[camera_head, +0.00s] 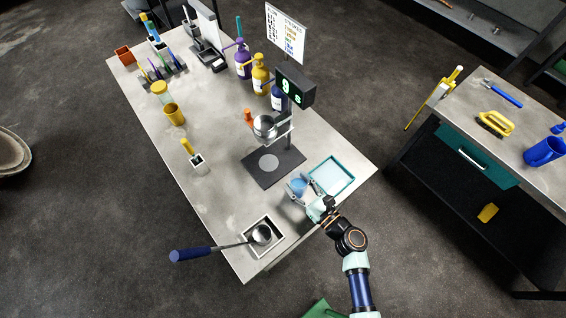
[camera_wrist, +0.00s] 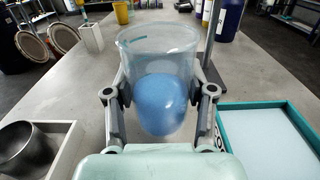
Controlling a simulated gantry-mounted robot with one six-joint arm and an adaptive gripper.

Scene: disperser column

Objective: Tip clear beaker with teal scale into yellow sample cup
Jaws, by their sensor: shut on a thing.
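The clear beaker (camera_wrist: 158,48) is upright in my gripper (camera_wrist: 160,98), with one finger on each side of it. It holds blue contents in its lower part, and a small teal mark shows near its rim. In the head view the beaker (camera_head: 297,186) is at the near right of the bench, beside the teal tray, with my gripper (camera_head: 303,190) around it. The yellow sample cup (camera_head: 175,114) stands upright towards the far left of the bench, well apart from my gripper. The wrist view shows the yellow cup (camera_wrist: 122,13) beyond the beaker at the top. Its inside is hidden.
The teal-rimmed tray (camera_head: 350,164) is right of my gripper. A white tray (camera_head: 279,246) with a metal pan (camera_head: 262,234) is at the near edge. A stand with a black base (camera_head: 257,177) and display (camera_head: 295,88) rises mid-bench. A white holder (camera_head: 197,160) stands left; bench around it is clear.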

